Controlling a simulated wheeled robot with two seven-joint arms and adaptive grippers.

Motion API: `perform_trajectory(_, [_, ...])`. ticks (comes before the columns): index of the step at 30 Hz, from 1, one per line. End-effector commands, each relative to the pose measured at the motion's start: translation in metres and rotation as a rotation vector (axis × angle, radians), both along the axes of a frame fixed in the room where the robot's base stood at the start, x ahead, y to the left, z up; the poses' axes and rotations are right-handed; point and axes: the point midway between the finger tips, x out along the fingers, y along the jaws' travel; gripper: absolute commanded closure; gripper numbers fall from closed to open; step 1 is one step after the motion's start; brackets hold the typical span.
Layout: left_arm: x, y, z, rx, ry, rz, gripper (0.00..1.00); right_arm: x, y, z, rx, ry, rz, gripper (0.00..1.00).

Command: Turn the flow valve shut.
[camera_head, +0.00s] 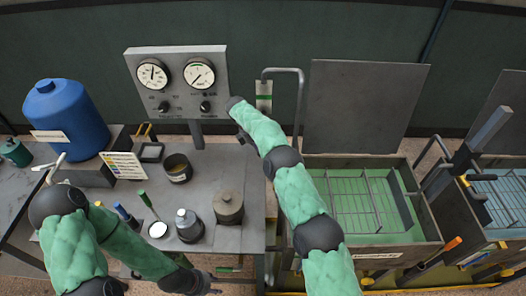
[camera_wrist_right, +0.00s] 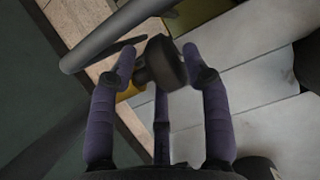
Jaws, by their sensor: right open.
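A dark round knob (camera_wrist_right: 165,62), which looks like the flow valve's handle, shows in the right wrist view beside a grey pipe (camera_wrist_right: 110,38). My right gripper (camera_wrist_right: 158,55) is open, with one purple finger on each side of the knob. I cannot tell whether the fingers touch it. In the head view my right arm reaches up beside the bent grey pipe (camera_head: 300,100), and its gripper and the valve are not clearly visible there. My left gripper (camera_head: 208,281) is low at the bench's front, and its fingers are too small to read.
A gauge panel (camera_head: 180,62) with two dials stands behind the bench (camera_head: 218,165). A tank (camera_head: 435,232) with a wire rack stands right of my right arm.

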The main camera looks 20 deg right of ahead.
Motion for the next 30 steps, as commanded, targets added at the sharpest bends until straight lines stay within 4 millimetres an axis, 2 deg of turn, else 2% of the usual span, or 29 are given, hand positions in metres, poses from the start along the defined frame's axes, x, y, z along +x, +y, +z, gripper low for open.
perform_trajectory(6, [0.0000, 0.0000, -0.0002, 0.000, 0.000, 0.000, 0.60, -0.0014, -0.0049, -0.0121, 0.000, 0.000, 0.000, 0.52])
perform_trajectory(14, [0.0000, 0.0000, -0.0002, 0.000, 0.000, 0.000, 0.60, -0.0015, -0.0051, -0.0131, 0.000, -0.001, 0.000, 0.52])
perform_trajectory(19, [0.0000, 0.0000, -0.0002, 0.000, 0.000, 0.000, 0.60, -0.0013, -0.0050, -0.0130, 0.000, -0.001, 0.000, 0.97])
perform_trajectory(30, [-0.0001, 0.0000, 0.0007, 0.000, 0.000, 0.000, 0.60, -0.0008, -0.0066, -0.0111, 0.040, -0.016, 0.001, 0.97])
